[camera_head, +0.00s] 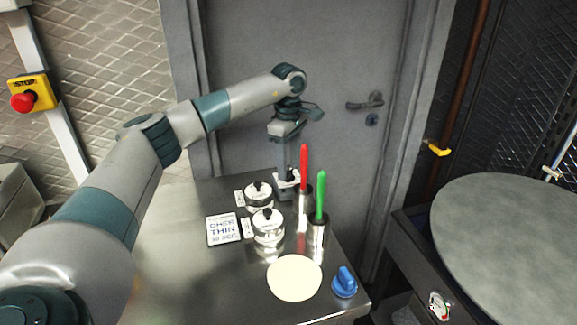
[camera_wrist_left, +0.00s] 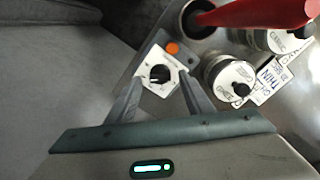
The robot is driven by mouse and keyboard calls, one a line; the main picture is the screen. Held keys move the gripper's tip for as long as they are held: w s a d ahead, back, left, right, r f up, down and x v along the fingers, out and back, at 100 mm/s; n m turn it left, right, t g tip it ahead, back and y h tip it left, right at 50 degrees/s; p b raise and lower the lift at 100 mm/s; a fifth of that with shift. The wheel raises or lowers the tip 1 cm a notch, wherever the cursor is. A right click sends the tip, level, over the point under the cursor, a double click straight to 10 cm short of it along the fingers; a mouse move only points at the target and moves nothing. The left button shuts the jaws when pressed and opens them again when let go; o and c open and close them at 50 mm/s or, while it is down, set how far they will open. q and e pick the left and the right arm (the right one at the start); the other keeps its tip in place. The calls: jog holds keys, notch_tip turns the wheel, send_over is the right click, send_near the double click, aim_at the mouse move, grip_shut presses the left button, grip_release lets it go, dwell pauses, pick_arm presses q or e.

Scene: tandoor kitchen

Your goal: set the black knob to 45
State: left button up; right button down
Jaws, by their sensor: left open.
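The black knob (camera_wrist_left: 158,74) sits on a white dial plate (camera_wrist_left: 153,84) with small marks around it, too small to read. A dark grey mount with an orange button (camera_wrist_left: 172,48) holds the plate. My left gripper (camera_wrist_left: 161,88) is open, its two fingers on either side of the dial plate in the left wrist view. I cannot tell whether they touch it. In the head view the left gripper (camera_head: 287,160) points down at the back of the steel counter, over the white plate, and the knob is hidden there. My right gripper is not in view.
A red stick (camera_head: 304,165) and a green stick (camera_head: 321,195) stand in metal cups close right of the gripper. Lidded jars (camera_head: 268,228), a sign (camera_head: 223,229), a pale disc (camera_head: 294,278) and a blue knob (camera_head: 344,281) are on the counter (camera_head: 185,275). A door stands behind.

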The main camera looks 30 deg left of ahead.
aim_at(289, 171)
pick_arm(q)
jog(key=shift+r, duration=0.5)
notch_tip(289, 171, up, 2)
jog(key=shift+r+b, duration=0.25)
jog(key=shift+b, duration=0.1)
notch_tip(289, 171, up, 13)
jog(key=b, duration=0.1)
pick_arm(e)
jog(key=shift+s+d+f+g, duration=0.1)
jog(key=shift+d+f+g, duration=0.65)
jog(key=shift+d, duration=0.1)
pick_arm(q)
jog(key=shift+r, duration=0.1)
jog(key=shift+r, duration=0.15)
